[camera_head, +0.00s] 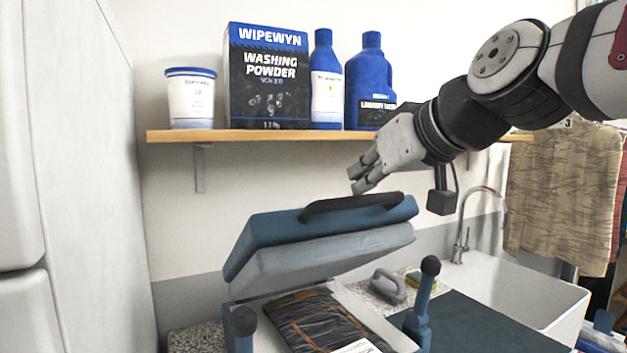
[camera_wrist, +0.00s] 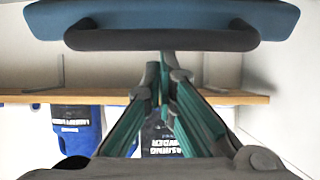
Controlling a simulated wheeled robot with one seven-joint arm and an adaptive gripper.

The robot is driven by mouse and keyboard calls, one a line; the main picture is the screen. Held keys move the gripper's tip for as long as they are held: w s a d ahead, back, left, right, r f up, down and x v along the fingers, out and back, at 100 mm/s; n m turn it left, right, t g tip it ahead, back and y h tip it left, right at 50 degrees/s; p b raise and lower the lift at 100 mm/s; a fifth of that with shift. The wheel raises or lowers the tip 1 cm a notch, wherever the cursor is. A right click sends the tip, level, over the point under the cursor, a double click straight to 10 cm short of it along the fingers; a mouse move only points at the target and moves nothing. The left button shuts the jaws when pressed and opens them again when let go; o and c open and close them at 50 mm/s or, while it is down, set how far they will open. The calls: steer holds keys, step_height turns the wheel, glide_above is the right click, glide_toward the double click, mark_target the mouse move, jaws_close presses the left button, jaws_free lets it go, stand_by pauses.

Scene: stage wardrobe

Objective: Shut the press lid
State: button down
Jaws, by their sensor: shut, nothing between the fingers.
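The press lid (camera_head: 320,240) is blue with a grey padded underside and stands partly open, tilted above the press base. A black bar handle (camera_head: 352,204) runs along its upper edge. The handle (camera_wrist: 160,39) also shows across the top of the wrist view, with the blue lid (camera_wrist: 190,14) behind it. The press base (camera_head: 388,328) holds a dark folded garment (camera_head: 318,322) with orange lines. My gripper (camera_head: 361,181) is shut and empty, just above the handle in the head view. Its fingertips (camera_wrist: 160,75) look close to the handle; I cannot tell whether they touch it.
A wooden shelf (camera_head: 270,135) on the wall carries a washing powder box (camera_head: 268,75), a tub (camera_head: 191,98) and blue bottles. A sink (camera_head: 530,290) with a tap (camera_head: 462,240) is at right. A grey iron-like object (camera_head: 388,286) lies behind the press. A white cabinet (camera_head: 85,180) borders the left.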

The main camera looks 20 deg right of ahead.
steer(key=s+f+t+b, duration=0.1)
steer(key=s+f+b, duration=0.2)
steer(key=f+b, duration=0.5)
steer(key=s+d+f+t+b, duration=0.1)
steer(key=s+f+b, duration=0.2)
steer(key=f+b, duration=0.6)
steer(key=s+f+t+b, duration=0.2)
steer(key=f+b, duration=0.6)
steer(key=b, duration=0.5)
steer(key=shift+s+d+f+y, duration=0.3)
steer(key=shift+s+d+y, duration=0.1)
steer(key=shift+s, duration=0.35)
steer(key=shift+r, duration=0.1)
step_height(320, 180, up, 5)
steer(key=p, duration=0.2)
steer(key=f+p+v, duration=0.1)
steer(key=f+v, duration=0.1)
steer(key=v, duration=0.7)
steer(key=shift+s+d, duration=0.15)
steer(key=shift+d, duration=0.05)
steer(key=shift+s, duration=0.1)
